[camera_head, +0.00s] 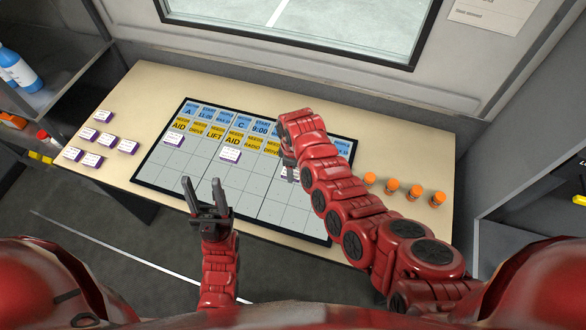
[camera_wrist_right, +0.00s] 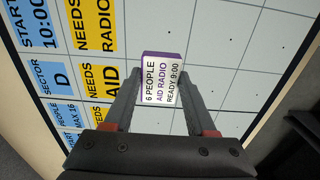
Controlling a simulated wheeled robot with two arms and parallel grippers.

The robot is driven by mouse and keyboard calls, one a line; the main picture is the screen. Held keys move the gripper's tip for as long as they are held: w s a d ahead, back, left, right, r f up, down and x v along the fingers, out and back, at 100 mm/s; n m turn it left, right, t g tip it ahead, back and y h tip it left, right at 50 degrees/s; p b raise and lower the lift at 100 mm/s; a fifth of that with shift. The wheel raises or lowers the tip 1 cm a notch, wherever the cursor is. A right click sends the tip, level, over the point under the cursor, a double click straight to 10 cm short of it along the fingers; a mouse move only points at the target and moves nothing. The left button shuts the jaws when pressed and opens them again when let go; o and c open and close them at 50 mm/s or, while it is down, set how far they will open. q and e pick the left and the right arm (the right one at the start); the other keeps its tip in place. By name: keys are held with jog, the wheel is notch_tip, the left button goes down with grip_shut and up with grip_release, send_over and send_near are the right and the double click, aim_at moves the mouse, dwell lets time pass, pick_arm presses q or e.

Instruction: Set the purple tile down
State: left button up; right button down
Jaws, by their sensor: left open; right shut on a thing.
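In the right wrist view a purple tile (camera_wrist_right: 160,80) with a white face reads "6 PEOPLE AID RADIO READY 9:00". It sits between the fingertips of my right gripper (camera_wrist_right: 163,92), which is shut on it over the board. In the head view the tile (camera_head: 289,173) is partly hidden by my right arm. I cannot tell whether it touches the board. The board (camera_head: 200,185) is a grid of pale cells with blue and yellow header labels.
Two purple tiles lie on the board, one at left (camera_head: 174,140) and one near the middle (camera_head: 230,155). Several more purple tiles (camera_head: 92,160) lie on the table left of the board. Several orange-capped items (camera_head: 414,191) stand at right. The board's lower cells look empty.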

jog(key=shift+c, duration=1.1)
grip_release()
